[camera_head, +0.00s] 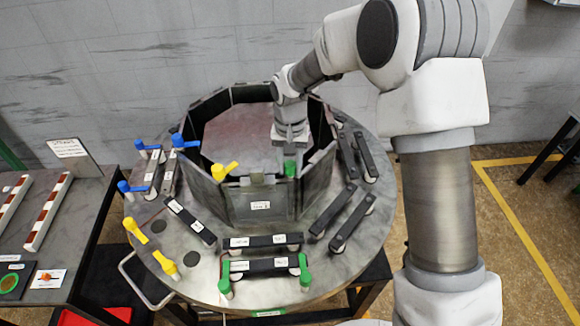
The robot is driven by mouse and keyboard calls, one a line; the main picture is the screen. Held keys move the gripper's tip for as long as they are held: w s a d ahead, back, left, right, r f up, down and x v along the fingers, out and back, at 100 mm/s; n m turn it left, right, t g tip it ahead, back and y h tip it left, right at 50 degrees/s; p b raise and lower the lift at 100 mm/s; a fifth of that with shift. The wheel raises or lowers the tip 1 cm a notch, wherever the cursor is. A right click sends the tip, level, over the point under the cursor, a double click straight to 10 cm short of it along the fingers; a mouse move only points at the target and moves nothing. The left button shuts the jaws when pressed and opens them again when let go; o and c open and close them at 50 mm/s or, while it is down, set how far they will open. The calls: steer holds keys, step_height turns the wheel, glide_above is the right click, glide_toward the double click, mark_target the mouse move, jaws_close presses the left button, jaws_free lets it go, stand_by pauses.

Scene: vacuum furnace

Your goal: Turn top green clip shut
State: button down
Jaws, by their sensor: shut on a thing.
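The top green clip (290,168) shows at the front rim of the dark polygonal furnace chamber (258,200), right of the middle. My gripper (290,150) reaches down over the chamber rim from behind and is shut on this clip. The gripper body hides the upper part of the clip, so its exact turn angle is hard to tell. Two more green clips, a left one (224,278) and a right one (304,272), stand at the ends of a front bar.
Dark bars (345,218) lie around the round metal table (380,225). Blue clips (180,142) stand at the left and yellow clips (166,265) lie at the front left. A side table (75,215) with strips and a sign stands at far left.

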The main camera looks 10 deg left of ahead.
mark_target(290, 164)
steer(key=shift+w+r+n+b, duration=0.1)
steer(key=shift+w+n+b, duration=0.1)
steer(key=shift+n, duration=0.75)
steer(key=shift+w+r+n+b, duration=0.1)
steer(key=shift+n+b, duration=0.1)
steer(key=shift+n, duration=1.35)
steer(key=shift+s+a+n, duration=0.1)
steer(key=shift+a+n, duration=0.05)
steer(key=shift+n, duration=1.25)
steer(key=c, duration=0.8)
jaws_free()
steer(key=shift+o, duration=1.4)
steer(key=shift+f, duration=0.1)
steer(key=shift+s, duration=0.1)
step_height(290, 164, up, 17)
steer(key=shift+r+b, duration=0.2)
steer(key=shift+b, duration=0.2)
